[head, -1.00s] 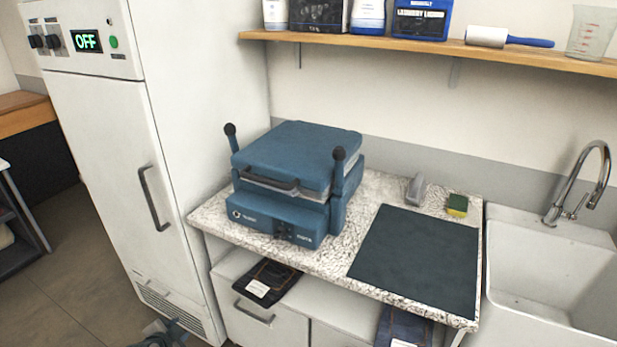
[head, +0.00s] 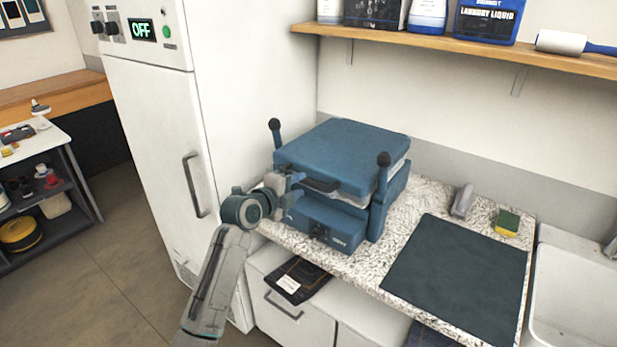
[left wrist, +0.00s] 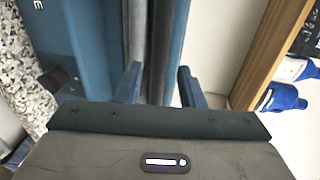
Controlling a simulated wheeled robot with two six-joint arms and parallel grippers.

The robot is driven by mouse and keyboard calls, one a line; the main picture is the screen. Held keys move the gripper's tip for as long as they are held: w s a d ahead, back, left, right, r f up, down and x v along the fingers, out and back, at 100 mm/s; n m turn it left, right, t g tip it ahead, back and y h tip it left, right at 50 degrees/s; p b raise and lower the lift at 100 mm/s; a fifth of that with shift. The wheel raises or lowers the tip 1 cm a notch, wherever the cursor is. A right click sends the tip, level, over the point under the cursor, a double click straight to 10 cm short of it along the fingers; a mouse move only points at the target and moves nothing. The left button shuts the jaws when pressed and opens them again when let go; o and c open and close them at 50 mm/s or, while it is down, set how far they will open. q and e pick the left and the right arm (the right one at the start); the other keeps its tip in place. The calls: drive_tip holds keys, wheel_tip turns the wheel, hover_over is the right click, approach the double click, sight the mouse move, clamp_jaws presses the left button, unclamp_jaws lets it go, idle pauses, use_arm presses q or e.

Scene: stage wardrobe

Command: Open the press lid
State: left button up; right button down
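The blue press (head: 325,225) stands on the speckled counter, its lid (head: 345,155) lying down over the base. A dark handle (head: 321,185) juts from the lid's front edge. My left gripper (head: 292,187) is at the press's front left, close to the handle. In the left wrist view my left gripper's blue fingers (left wrist: 159,76) are apart, with a dark grey bar, apparently the handle (left wrist: 158,45), running between them. I cannot tell whether they touch it. My right gripper is not in view.
A tall white cabinet (head: 150,150) with an OFF display stands left of the press. A dark mat (head: 457,268), a grey object (head: 462,200) and a sponge (head: 507,222) lie on the counter (head: 345,265) to the right. A wooden shelf (head: 470,50) with bottles hangs above.

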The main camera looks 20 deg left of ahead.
sight(304, 182)
use_arm(q)
drive_tip(key=shift+p+x, duration=0.55)
drive_tip(key=shift+x, duration=1.7)
clamp_jaws()
